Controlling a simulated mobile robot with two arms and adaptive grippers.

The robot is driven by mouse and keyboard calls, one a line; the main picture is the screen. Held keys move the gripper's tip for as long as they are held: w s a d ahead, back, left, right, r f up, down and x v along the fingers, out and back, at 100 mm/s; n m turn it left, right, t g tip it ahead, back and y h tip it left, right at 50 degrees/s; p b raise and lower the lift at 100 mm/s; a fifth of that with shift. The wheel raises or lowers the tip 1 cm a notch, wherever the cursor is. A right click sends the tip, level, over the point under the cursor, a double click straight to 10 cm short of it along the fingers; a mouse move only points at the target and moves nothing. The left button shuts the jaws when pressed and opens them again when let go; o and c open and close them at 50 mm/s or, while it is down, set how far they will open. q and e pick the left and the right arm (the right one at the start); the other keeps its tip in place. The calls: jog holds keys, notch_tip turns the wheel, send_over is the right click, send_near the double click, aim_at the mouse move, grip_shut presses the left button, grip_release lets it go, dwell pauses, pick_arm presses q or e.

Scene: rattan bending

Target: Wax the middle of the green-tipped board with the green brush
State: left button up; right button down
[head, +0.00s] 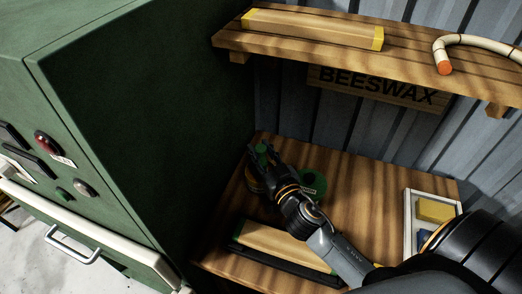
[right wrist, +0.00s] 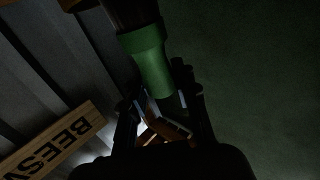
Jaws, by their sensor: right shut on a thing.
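My right gripper (head: 258,160) reaches in from the lower right over the wooden bench, near the green cabinet. It is shut on the green brush (right wrist: 152,62). In the right wrist view the brush's green body runs up from between the fingers to a dark part at the top edge. In the head view the gripper mostly hides it. A pale board (head: 282,246) lies in a dark holder on the bench, in front of the gripper and apart from it. My left gripper is out of view.
A green round item (head: 313,183) stands beside my right gripper, partly hidden. A tray (head: 408,219) with yellow and blue blocks is at the right. A shelf (head: 235,45) above holds a yellow-tipped board (head: 313,29) and a bent cane (head: 444,52). The green cabinet (head: 150,100) closes off the left.

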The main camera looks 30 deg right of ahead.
jog(key=shift+f+b, duration=0.35)
jog(key=shift+f, duration=0.15)
dwell(1.0)
notch_tip(320, 180, up, 7)
jog(key=p, duration=0.6)
jog(key=shift+r+p, duration=0.15)
jog(key=shift+p, duration=0.25)
dwell(0.4)
